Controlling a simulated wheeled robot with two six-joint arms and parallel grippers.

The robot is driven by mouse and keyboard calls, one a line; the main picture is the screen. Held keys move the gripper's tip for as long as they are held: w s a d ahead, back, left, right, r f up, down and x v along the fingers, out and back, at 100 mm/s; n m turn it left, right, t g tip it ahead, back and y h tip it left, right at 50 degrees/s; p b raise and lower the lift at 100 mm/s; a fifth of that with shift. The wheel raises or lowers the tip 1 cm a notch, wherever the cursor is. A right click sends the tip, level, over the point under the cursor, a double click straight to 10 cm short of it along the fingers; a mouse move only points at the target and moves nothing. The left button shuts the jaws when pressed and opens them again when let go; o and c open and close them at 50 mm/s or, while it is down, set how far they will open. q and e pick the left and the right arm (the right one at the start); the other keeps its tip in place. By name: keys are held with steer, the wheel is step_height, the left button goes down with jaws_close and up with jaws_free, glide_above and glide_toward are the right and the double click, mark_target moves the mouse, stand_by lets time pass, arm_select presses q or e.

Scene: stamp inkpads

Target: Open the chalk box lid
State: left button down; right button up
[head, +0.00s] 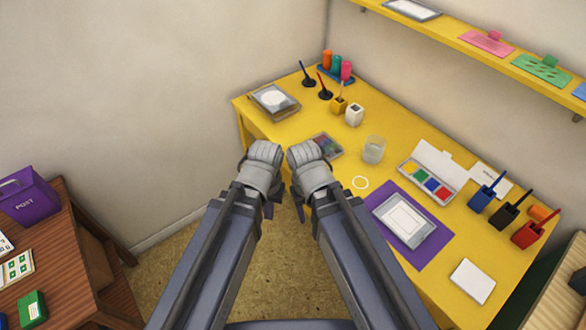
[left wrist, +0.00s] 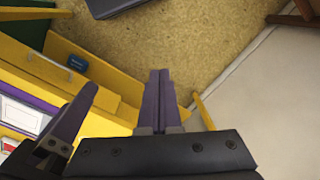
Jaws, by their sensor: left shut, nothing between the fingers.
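A small flat grey box (head: 328,143) with dark, coloured contents lies on the yellow table, just beyond my grippers. It may be the chalk box; I cannot tell whether a lid covers it. My left gripper (head: 265,151) is shut and empty, in front of the table's near left edge. Its fingers show pressed together in the left wrist view (left wrist: 160,98). My right gripper (head: 304,154) is beside it, close to the grey box; its fingers are too unclear to read. No chalk box is recognisable in the left wrist view.
On the yellow table (head: 462,278) are a paint set (head: 428,180) with its white lid up, a glass (head: 374,149), a purple mat (head: 433,252) bearing a framed card, and several ink pots. A brown cabinet (head: 60,240) with a purple post box (head: 28,196) stands left.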

arm_select(q)
steer(key=w+d+f+n+h+b, duration=0.3)
steer(key=w+f+n+h+b, duration=0.3)
steer(key=f+b, duration=0.35)
steer(key=w+a+f+n+t+h+b, duration=0.2)
steer(key=w+a+n+t+h+b, duration=0.15)
steer(key=w+n+b, duration=0.5)
steer(key=w+a+f+n+t+h+b, duration=0.25)
steer(key=w+n+t+b, duration=0.3)
steer(key=n+b, duration=0.55)
steer(key=w+d+f+n+g+b, duration=0.1)
steer(key=w+d+f+n, duration=0.15)
steer(key=w+d, duration=0.45)
steer(key=shift+m+h, duration=0.3)
steer(key=shift+m, duration=0.1)
steer(key=shift+s+d+r+p, duration=0.15)
steer(key=shift+d+r+p, duration=0.1)
steer(key=shift+r+p, duration=0.45)
steer(key=shift+s+d+r+p, duration=0.2)
steer(key=shift+r+p, duration=0.35)
steer(key=shift+p, duration=0.15)
steer(key=shift+s+d+r+p, duration=0.15)
steer(key=shift+d+r+p, duration=0.1)
steer(key=shift+r+p, duration=0.45)
